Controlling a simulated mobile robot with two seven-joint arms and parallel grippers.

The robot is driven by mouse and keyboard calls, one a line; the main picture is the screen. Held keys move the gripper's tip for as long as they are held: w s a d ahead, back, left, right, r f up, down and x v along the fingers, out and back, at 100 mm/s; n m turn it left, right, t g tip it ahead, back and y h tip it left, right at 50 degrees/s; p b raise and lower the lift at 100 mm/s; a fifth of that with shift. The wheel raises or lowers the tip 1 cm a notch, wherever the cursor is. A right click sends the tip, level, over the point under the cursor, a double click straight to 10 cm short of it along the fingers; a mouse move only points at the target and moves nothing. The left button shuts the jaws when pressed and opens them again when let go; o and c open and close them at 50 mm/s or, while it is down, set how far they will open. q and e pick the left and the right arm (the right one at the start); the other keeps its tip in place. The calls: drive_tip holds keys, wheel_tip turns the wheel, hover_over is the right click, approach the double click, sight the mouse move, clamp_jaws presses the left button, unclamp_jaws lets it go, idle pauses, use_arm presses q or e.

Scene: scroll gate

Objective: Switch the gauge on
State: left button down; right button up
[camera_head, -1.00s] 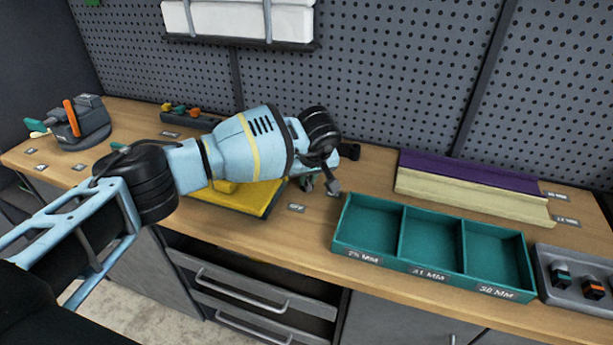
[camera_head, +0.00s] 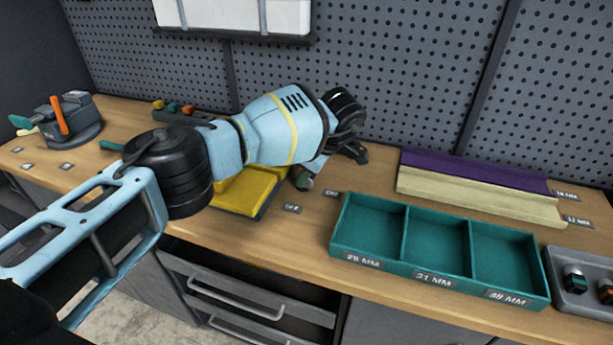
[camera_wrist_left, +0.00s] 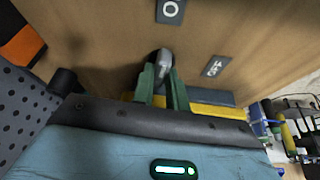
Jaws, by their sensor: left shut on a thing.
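My left gripper (camera_wrist_left: 162,82) has its two green fingers on either side of a small grey lever-like part (camera_wrist_left: 163,58) with a dark base, and is shut on it. In the head view my left gripper (camera_head: 303,180) is low over the bench, mostly hidden behind my own wrist, and the grey part cannot be made out. Two small labels lie beside it: one (camera_head: 292,209) in front, also in the wrist view (camera_wrist_left: 213,66), and one (camera_head: 331,194) to the right, too small to read surely. I cannot tell which part is the gauge. My right gripper is not in view.
A yellow block (camera_head: 247,196) lies just left of my gripper. A teal three-compartment tray (camera_head: 385,264) and purple and cream bars (camera_head: 478,170) are to the right. A grey tray (camera_head: 570,306) stands at far right. A pegboard (camera_head: 400,75) rises behind.

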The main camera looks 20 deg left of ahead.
use_arm(q)
drive_tip(key=shift+n, duration=0.6)
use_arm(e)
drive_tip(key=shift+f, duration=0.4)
use_arm(q)
drive_tip(key=shift+g, duration=0.3)
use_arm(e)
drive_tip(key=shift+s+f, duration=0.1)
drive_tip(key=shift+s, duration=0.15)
use_arm(q)
drive_tip(key=c, duration=1.4)
unclamp_jaws()
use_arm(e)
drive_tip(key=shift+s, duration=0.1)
use_arm(q)
drive_tip(key=b+v, duration=0.1)
drive_tip(key=v, duration=0.5)
drive_tip(key=shift+d+r, duration=0.1)
drive_tip(key=shift+r, duration=0.05)
drive_tip(key=shift+d+r, duration=0.25)
drive_tip(key=shift+r, duration=0.45)
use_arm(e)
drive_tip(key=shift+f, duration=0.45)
